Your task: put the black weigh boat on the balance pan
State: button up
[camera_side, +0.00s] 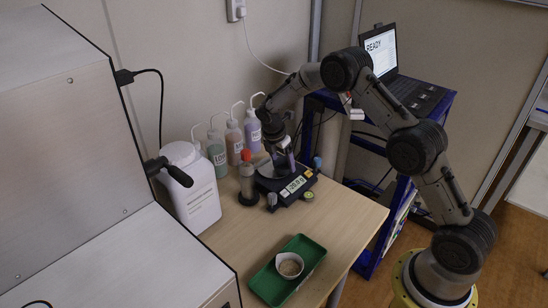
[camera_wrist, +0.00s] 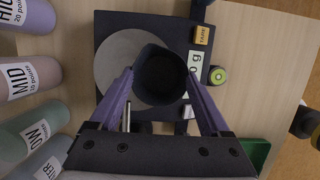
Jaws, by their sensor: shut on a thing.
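The black weigh boat (camera_wrist: 160,76) is a dark, round-looking cup in the wrist view. My gripper (camera_wrist: 161,88) is shut on it, with one purple finger on each side. The balance (camera_side: 284,188) is black and stands on the table; it also shows in the wrist view (camera_wrist: 108,22). Its round grey pan (camera_wrist: 112,62) is partly covered by the boat, which overlaps the pan's right part in that view. In the side view my gripper (camera_side: 285,162) is low over the balance; the boat is too dark there to make out. I cannot tell whether the boat touches the pan.
Several labelled wash bottles (camera_side: 217,153) stand behind the balance. A red-topped container (camera_side: 246,180) stands just left of it. A white jug (camera_side: 192,190) is further left. A green tray (camera_side: 262,286) with a white bowl (camera_side: 290,265) lies at the front. Table between balance and tray is clear.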

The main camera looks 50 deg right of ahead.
jog(key=w, duration=0.4)
jog(key=shift+s+f, duration=0.1)
jog(key=shift+s, duration=0.05)
jog(key=shift+f, duration=0.15)
jog(key=o, duration=0.9)
jog(key=v, duration=1.2)
jog(key=shift+r, duration=0.25)
